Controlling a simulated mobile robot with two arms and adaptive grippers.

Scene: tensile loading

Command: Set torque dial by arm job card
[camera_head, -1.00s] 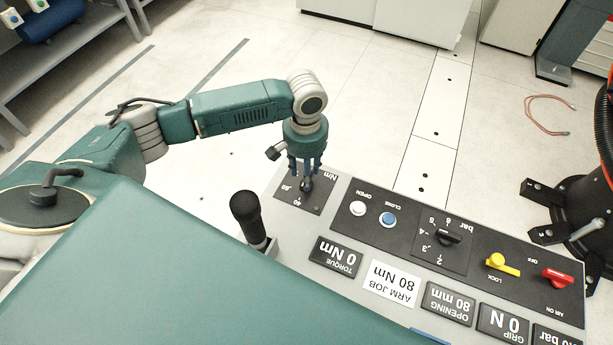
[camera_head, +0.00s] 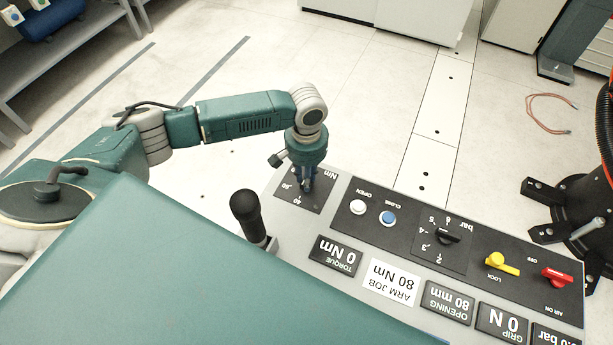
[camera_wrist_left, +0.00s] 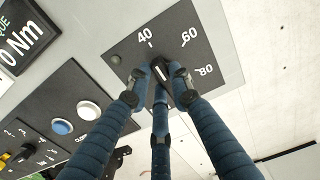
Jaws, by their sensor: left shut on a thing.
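The torque dial's dark plate (camera_head: 322,199), marked Nm, sits at the left end of the grey control panel. My left gripper (camera_head: 306,186) points down over it, its fingers shut around the black dial knob (camera_wrist_left: 160,69). The knob's white line shows between the fingers in the left wrist view. The numbers 40, 60 and 80 are printed around it, and the line's exact reading is unclear. The white job card (camera_head: 392,282) reads ARM JOB 80 Nm. The torque display (camera_head: 336,256) reads 0 Nm. My right gripper is out of view.
A black upright handle (camera_head: 248,217) stands left of the panel, close to my left forearm. A white button (camera_head: 357,207), a blue button (camera_head: 388,218), a bar knob (camera_head: 448,236), a yellow lock lever (camera_head: 501,264) and a red air switch (camera_head: 558,281) lie to the right.

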